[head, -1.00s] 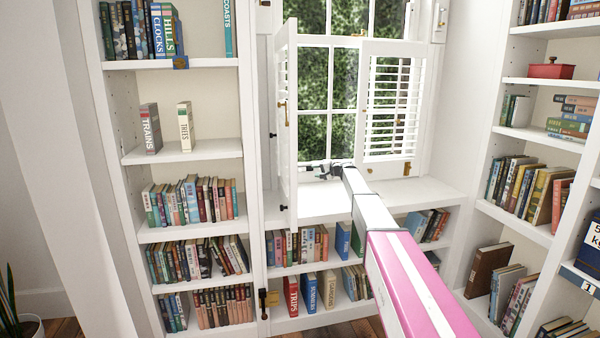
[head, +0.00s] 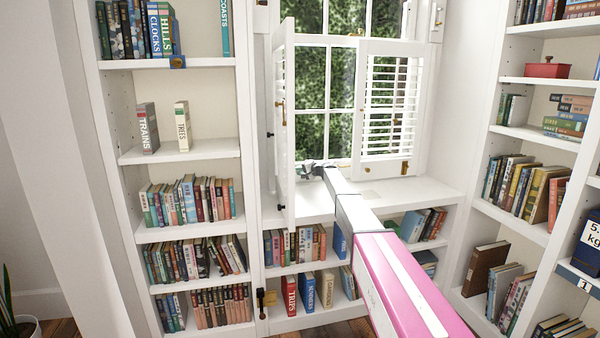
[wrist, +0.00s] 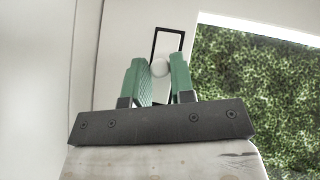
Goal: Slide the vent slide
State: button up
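The vent slide shows in the wrist view as a round white knob (wrist: 160,67) in a tall, dark-edged slot (wrist: 168,43) on a white window part. My gripper (wrist: 159,68) has two green fingers, one on each side of the knob. A small gap shows beside the left finger, and the right finger is very close to the knob; I cannot tell whether it touches. In the head view my gripper (head: 312,171) is small, at the bottom of the window above the sill. The slide cannot be made out there.
A white shutter panel (head: 285,130) stands folded out just left of my gripper. A louvred shutter (head: 390,105) is at its right. The white sill (head: 420,192) below is clear. Bookshelves with books (head: 190,203) flank the window.

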grip_shut()
jog(key=shift+w+d, duration=0.2)
jog(key=shift+d, duration=0.5)
jog(key=shift+w+d, duration=0.2)
jog(key=shift+d, duration=0.5)
jog(key=shift+w+d, duration=0.2)
jog(key=shift+d, duration=0.5)
jog(key=o, duration=0.6)
grip_release()
jog(key=shift+d, duration=0.15)
jog(key=shift+c, duration=0.2)
jog(key=shift+s, duration=0.1)
jog(key=v, duration=1)
jog(key=shift+s+d, duration=0.15)
jog(key=shift+d, duration=0.15)
